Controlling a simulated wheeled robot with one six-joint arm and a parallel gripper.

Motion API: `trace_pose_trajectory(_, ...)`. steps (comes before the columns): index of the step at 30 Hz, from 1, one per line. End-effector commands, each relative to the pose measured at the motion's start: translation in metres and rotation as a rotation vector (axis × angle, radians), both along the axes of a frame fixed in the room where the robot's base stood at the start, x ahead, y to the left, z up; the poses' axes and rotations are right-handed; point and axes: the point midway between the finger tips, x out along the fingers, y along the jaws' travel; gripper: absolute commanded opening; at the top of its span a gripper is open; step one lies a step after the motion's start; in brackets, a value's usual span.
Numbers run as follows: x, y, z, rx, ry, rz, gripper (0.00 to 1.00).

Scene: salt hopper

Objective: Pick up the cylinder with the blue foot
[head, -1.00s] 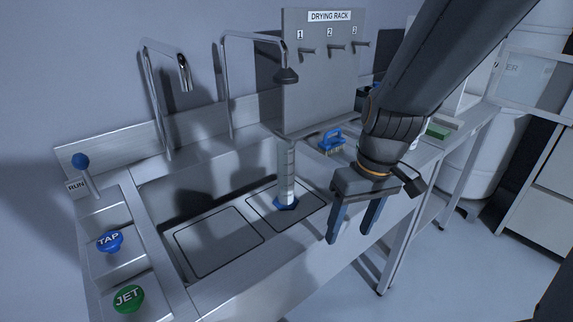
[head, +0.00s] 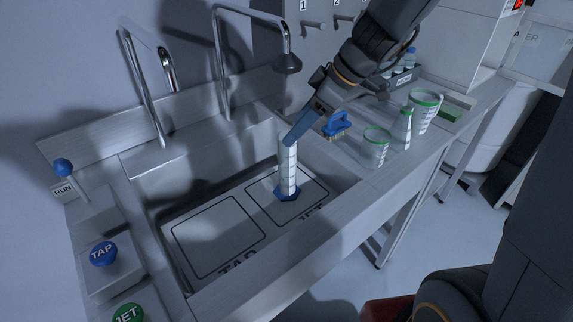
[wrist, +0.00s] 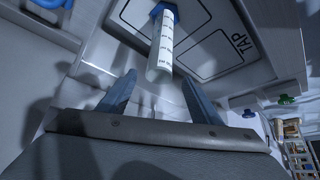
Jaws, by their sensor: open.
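The clear graduated cylinder (head: 287,170) with the blue foot (head: 287,193) stands upright in the sink, on the panel marked JET. In the wrist view the cylinder (wrist: 164,45) is at top centre, its open top toward me and its blue foot at the far end. My gripper (head: 292,139) is beside the cylinder's upper part, coming from the back right. In the wrist view my gripper (wrist: 160,92) has its two fingers spread apart, with the cylinder's top just beyond and between their tips. I cannot tell if a finger touches it.
Two bent taps (head: 222,70) rise behind the sink. A blue brush (head: 337,125) and green-rimmed vessels (head: 376,146) stand on the counter to the right. The TAP panel (head: 217,238) is bare.

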Motion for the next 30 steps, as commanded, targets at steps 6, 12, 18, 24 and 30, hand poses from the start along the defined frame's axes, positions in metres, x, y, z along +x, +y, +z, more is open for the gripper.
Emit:
trace_pose_trajectory(6, 0.003, 0.010, -0.015, -0.001, 0.006, 0.001, 0.58)
trace_pose_trajectory(12, 0.009, 0.022, -0.036, 0.000, 0.005, 0.003, 0.58)
trace_pose_trajectory(18, 0.012, 0.028, -0.046, -0.001, 0.002, 0.002, 0.58)
trace_pose_trajectory(24, 0.013, 0.028, -0.046, -0.001, 0.001, 0.003, 0.58)
trace_pose_trajectory(30, 0.013, 0.028, -0.046, -0.002, 0.001, 0.003, 0.28)
